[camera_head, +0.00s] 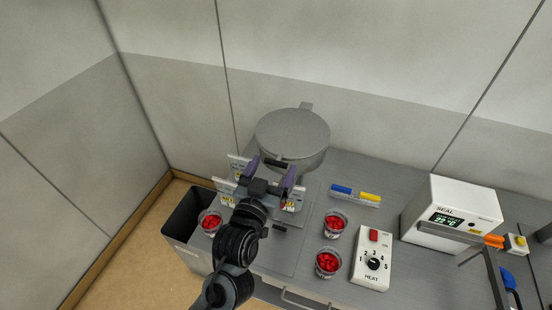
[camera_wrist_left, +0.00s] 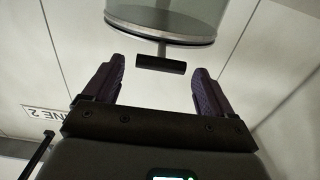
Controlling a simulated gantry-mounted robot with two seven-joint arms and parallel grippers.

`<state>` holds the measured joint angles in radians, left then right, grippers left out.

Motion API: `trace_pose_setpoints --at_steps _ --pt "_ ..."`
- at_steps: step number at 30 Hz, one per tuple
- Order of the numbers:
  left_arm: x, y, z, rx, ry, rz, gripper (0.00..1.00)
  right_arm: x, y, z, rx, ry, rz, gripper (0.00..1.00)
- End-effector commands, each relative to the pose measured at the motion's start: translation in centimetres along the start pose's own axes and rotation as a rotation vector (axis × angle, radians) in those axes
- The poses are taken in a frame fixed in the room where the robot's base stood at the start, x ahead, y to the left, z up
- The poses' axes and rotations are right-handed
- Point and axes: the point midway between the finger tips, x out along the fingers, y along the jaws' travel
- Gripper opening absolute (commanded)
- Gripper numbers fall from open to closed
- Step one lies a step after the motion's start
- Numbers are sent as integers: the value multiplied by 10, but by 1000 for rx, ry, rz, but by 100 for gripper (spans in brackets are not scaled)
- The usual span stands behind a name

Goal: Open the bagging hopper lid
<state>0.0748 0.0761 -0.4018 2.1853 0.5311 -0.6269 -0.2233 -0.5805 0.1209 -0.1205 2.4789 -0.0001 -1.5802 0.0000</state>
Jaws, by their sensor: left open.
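The bagging hopper is a grey round drum with a flat lid (camera_head: 293,127), standing at the back of the bench in the head view. The lid lies flat on top and looks shut. A dark bar handle (camera_wrist_left: 147,64) hangs on a short stem from the lid's front rim in the left wrist view. My left gripper (camera_head: 271,166) is open, its two purple fingers in front of the hopper. In the left wrist view the fingers (camera_wrist_left: 155,85) stand to either side of the handle, which sits a little beyond their tips. My right gripper is not in view.
Cups of red pieces (camera_head: 335,222) stand on the grey bench. A heat control box (camera_head: 372,258), a white seal machine (camera_head: 450,212) and a tray with blue and yellow items (camera_head: 355,195) lie to the right. A dark bin (camera_head: 188,222) is at the left.

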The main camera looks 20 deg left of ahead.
Motion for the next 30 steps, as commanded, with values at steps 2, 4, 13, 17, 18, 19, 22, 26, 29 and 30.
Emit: trace_pose_setpoints --at_steps 2,4,13,17,18,19,22,26,29,30 --pt "11 0 -2 1 1 -1 85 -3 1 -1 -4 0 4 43" --pt "18 0 -1 1 1 0 85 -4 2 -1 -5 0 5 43" --pt "29 0 0 -1 0 -1 85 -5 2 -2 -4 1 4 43" --pt "29 0 0 -1 0 0 85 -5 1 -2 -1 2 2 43" --pt "29 0 0 -1 0 0 85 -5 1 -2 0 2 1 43" --pt "29 0 0 -1 0 0 85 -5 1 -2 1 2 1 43" --pt "29 0 0 -1 0 0 70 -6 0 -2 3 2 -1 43" --pt "29 0 0 -1 0 0 50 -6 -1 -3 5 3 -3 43" --pt "29 0 0 -1 0 0 35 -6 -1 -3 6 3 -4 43" --pt "29 0 0 -1 0 0 28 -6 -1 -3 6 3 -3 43"
